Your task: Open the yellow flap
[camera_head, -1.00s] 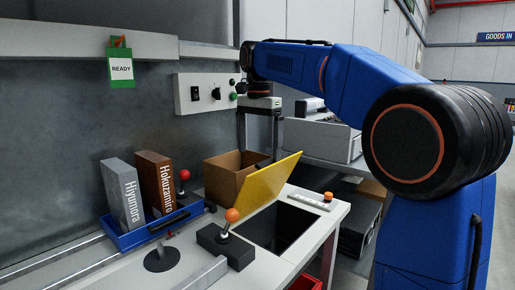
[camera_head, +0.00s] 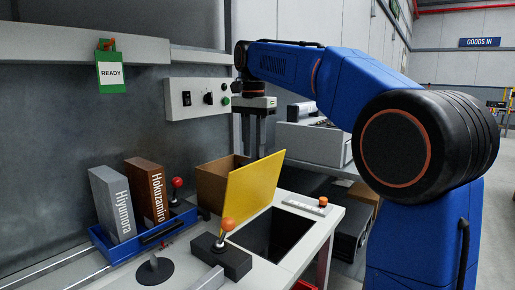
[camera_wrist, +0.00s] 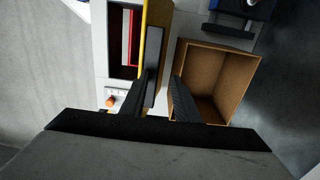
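The yellow flap (camera_head: 254,188) stands steeply raised at the left edge of a dark opening (camera_head: 272,235) in the white bench top. In the wrist view the flap (camera_wrist: 153,14) shows almost edge-on, with a dark grey strip along its side. My gripper (camera_wrist: 162,82) points down with its two black fingers apart. Its left finger is at the flap's near end, and its right finger is beside the cardboard box. I cannot tell whether the left finger touches the flap.
An open cardboard box (camera_head: 212,186) stands just behind the flap. An orange-topped joystick (camera_head: 227,226) is in front of it. A blue tray (camera_head: 140,245) holds two binders at left. A small panel with an orange button (camera_head: 323,201) lies right of the opening.

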